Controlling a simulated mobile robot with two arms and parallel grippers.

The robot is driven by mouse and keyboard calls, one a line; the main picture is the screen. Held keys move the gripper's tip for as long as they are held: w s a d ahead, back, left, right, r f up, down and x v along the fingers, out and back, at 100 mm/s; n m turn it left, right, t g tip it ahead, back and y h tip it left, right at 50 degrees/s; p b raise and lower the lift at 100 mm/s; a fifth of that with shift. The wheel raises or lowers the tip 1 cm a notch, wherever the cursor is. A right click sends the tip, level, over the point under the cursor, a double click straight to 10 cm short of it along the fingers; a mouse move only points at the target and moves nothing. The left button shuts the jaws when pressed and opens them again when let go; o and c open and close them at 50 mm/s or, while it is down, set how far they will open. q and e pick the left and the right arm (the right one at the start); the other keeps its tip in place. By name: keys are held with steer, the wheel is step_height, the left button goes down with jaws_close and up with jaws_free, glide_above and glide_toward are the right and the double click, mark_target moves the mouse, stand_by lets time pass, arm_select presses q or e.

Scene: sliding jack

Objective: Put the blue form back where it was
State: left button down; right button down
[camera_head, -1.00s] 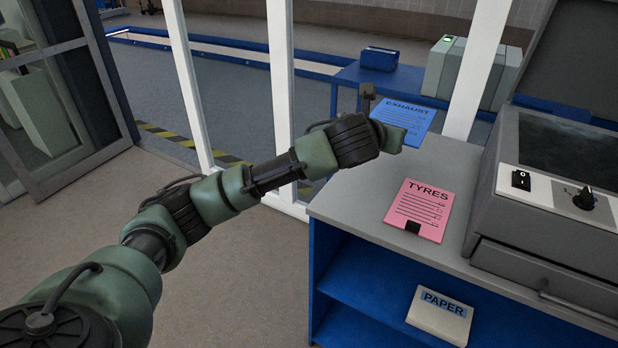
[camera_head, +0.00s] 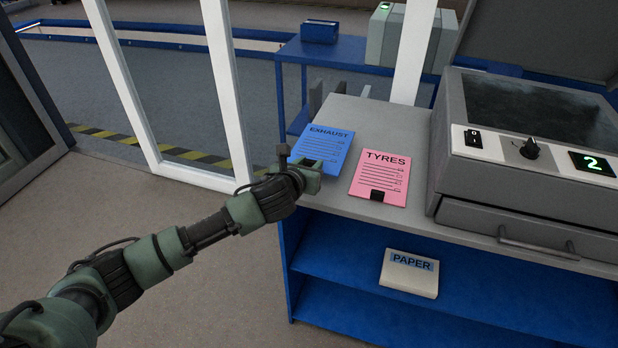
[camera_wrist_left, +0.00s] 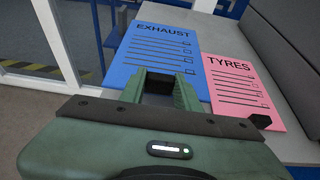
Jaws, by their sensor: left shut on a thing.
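The blue form (camera_head: 323,146), headed EXHAUST, is at the left end of the grey counter top (camera_head: 385,118), beside the pink form. My left gripper (camera_head: 312,170) is shut on its near edge. In the left wrist view the blue form (camera_wrist_left: 160,52) extends away from the fingers (camera_wrist_left: 160,88). I cannot tell whether the form touches the counter or is held just above it. The pink TYRES form (camera_head: 380,176) lies flat to its right, with a black tab at its near edge; it also shows in the left wrist view (camera_wrist_left: 240,85). My right gripper is not in view.
A grey copier-like machine (camera_head: 530,140) with a display reading 2 stands on the counter's right. A PAPER pack (camera_head: 409,274) lies on the blue shelf below. White window posts (camera_head: 228,80) stand behind my arm. A blue table (camera_head: 340,52) is beyond.

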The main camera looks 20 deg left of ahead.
arm_select(q)
steer(key=shift+f, duration=2.5)
steer(key=shift+f, duration=0.2)
steer(key=c, duration=1)
jaws_free()
steer(key=shift+r, duration=0.15)
steer(key=shift+s+r, duration=0.1)
steer(key=shift+s, duration=0.05)
steer(key=b+v, duration=0.1)
steer(key=v, duration=1)
steer(key=shift+s+r, duration=0.2)
steer(key=shift+s, duration=0.1)
steer(key=shift+f, duration=0.1)
